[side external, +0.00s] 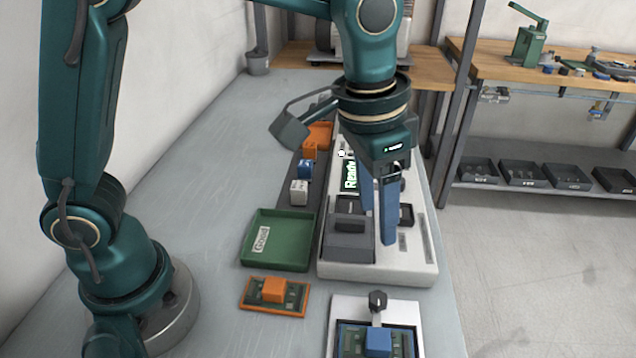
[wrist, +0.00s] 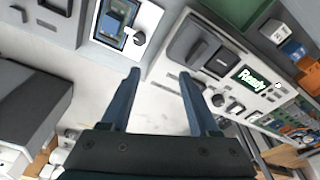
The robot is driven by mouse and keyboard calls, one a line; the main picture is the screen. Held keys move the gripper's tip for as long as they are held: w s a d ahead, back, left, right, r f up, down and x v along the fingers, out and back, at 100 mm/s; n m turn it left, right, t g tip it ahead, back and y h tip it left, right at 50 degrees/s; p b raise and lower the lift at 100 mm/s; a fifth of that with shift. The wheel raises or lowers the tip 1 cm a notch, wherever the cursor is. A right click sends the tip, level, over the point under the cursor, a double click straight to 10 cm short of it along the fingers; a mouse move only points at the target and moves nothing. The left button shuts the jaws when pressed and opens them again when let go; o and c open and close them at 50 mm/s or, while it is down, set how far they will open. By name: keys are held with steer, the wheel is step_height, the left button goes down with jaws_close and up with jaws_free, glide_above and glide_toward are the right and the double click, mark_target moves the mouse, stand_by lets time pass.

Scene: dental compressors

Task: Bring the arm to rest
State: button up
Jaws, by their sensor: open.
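My gripper (side external: 378,222) is open and empty. In the side external view its two blue fingers point down over the white test station (side external: 405,268), in front of its display (side external: 349,176), which reads "Ready". In the wrist view the fingers of my gripper (wrist: 158,85) stand wide apart with nothing between them. The station (wrist: 172,58) with its lit display (wrist: 252,80) also shows there. Whether the fingertips touch the station cannot be told from these views; part of the station is hidden behind my gripper.
A green tray (side external: 280,256) labelled "Good" is empty left of the station. An orange-framed board (side external: 258,297) lies before it. A white fixture (side external: 345,308) holding a board with a blue block (side external: 378,341) is in front. Several small blocks, including a blue one (side external: 305,169), stand behind.

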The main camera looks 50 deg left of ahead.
steer(key=s+a+r+n+t, duration=0.3)
steer(key=s+a+r, duration=0.3)
steer(key=a, duration=0.3)
steer(key=s+a+f+n+t, duration=0.1)
steer(key=s+a+f, duration=0.2)
steer(key=s+f, duration=0.1)
steer(key=shift+s+f+y, duration=0.3)
steer(key=shift+s+y, duration=0.1)
steer(key=shift+s, duration=0.4)
